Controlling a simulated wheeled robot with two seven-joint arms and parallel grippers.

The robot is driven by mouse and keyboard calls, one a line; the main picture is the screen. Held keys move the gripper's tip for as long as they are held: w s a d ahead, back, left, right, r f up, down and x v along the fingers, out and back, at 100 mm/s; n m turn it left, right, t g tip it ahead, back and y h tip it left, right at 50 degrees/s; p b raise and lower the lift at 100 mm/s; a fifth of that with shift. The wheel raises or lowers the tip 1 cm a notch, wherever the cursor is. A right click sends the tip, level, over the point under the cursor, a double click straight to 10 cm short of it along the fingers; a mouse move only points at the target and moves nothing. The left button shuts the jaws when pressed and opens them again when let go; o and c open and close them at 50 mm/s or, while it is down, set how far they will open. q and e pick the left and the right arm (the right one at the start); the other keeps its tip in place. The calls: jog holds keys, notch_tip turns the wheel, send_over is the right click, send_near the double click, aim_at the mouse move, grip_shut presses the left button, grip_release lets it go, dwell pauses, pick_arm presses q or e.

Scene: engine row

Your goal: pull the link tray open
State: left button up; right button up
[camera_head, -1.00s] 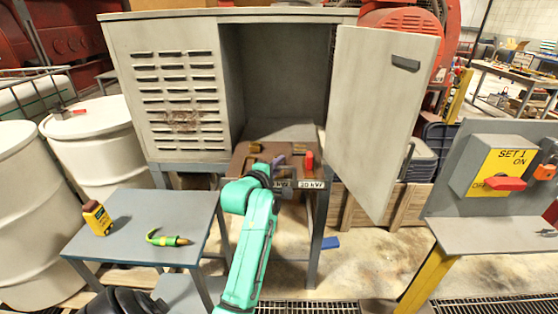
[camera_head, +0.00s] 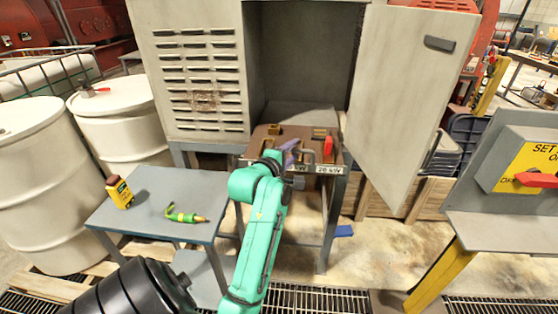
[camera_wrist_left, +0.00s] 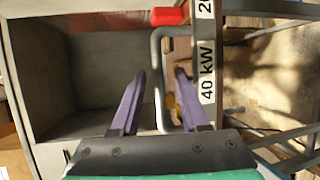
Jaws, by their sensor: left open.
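The brown link tray (camera_head: 262,141) sits on a stand at the foot of the open cabinet, with small blocks on top. Its front bears the labels 40 kW (camera_wrist_left: 207,72) and 20 kW (camera_head: 329,169). A grey bar handle (camera_wrist_left: 157,60) projects from that front. My left gripper (camera_head: 291,153) is at the tray's front. In the left wrist view its purple fingers (camera_wrist_left: 160,72) are open, with the handle's long bar between them; I cannot tell whether they touch it. The gripper and my green arm hide part of the tray front.
The cabinet door (camera_head: 408,110) hangs open to the right of the tray. A switch panel (camera_head: 500,232) stands at the right. A blue block (camera_head: 344,231) lies on the floor.

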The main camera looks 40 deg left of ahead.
pick_arm(q)
jog(key=p+v, duration=0.8)
jog(key=v, duration=0.3)
jog(key=shift+p, duration=0.35)
